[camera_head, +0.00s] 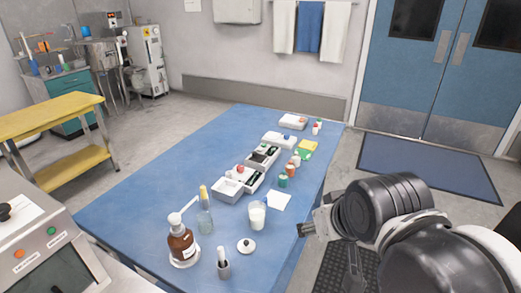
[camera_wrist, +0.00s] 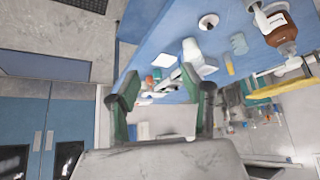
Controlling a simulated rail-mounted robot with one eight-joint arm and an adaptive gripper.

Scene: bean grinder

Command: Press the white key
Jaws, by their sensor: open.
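I cannot make out a white key for certain in either view. A grey machine (camera_head: 40,243) at the lower left of the head view has a sloped panel with an orange button (camera_head: 18,254), a green button (camera_head: 52,231) and a black knob (camera_head: 5,211) on a white plate. Its lower part is cut off by the frame. My gripper (camera_head: 305,230) is over the right edge of the blue table, far from the machine. In the wrist view my gripper (camera_wrist: 163,95) is open, with its green-padded fingers apart and nothing seen held between them.
A yellow bench (camera_head: 45,112) stands left. The table's left half is clear.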

